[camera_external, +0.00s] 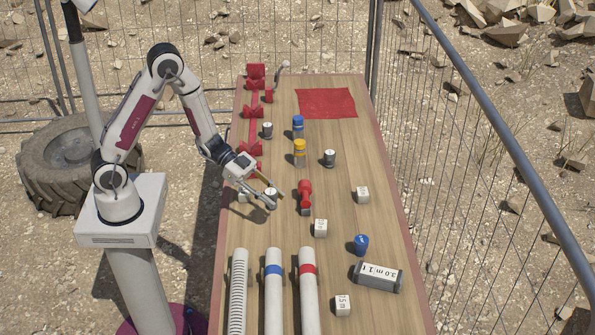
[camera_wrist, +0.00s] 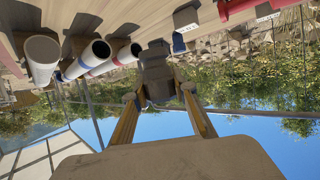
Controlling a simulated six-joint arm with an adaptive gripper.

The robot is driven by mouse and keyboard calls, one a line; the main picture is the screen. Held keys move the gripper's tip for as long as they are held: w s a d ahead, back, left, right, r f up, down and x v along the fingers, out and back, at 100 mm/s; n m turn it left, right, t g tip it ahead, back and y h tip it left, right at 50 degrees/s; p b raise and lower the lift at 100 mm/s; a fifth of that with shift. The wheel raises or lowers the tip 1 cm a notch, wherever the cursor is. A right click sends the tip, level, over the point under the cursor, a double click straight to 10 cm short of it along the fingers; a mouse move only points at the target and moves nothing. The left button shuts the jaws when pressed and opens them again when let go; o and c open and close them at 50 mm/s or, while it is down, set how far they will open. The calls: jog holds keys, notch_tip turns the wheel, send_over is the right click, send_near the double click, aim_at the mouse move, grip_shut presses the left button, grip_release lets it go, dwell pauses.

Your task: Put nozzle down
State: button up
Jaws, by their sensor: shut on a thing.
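My gripper (camera_external: 269,193) is low over the wooden table, left of its middle, in the external view. Its yellow fingers are shut on a small dark grey piece with a pale top (camera_external: 271,203), which seems to be the nozzle. In the wrist view the nozzle (camera_wrist: 158,78) shows as a dark grey stepped body between the fingertips of my gripper (camera_wrist: 160,98). Whether it touches the table cannot be told.
Three white pipes, one ribbed (camera_external: 238,290), one blue-banded (camera_external: 273,292) and one red-banded (camera_external: 308,292), lie at the front. Red holders (camera_external: 253,112) line the table's left edge. Dark cylinders (camera_external: 329,158), blue and yellow pieces and white cubes stand around. A red mat (camera_external: 326,103) is bare.

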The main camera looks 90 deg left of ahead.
aim_at(271, 192)
jog(key=shift+r, duration=2.5)
jog(key=w+a+n+t+y, duration=0.2)
jog(key=w+a+n+y, duration=0.4)
jog(key=w+a, duration=1.6)
jog(key=shift+a+f, duration=0.1)
jog(key=shift+f, duration=2.4)
jog(key=shift+f, duration=3.1)
jog(key=shift+f, duration=0.1)
jog(key=shift+f, duration=1.75)
jog(key=shift+f, duration=0.15)
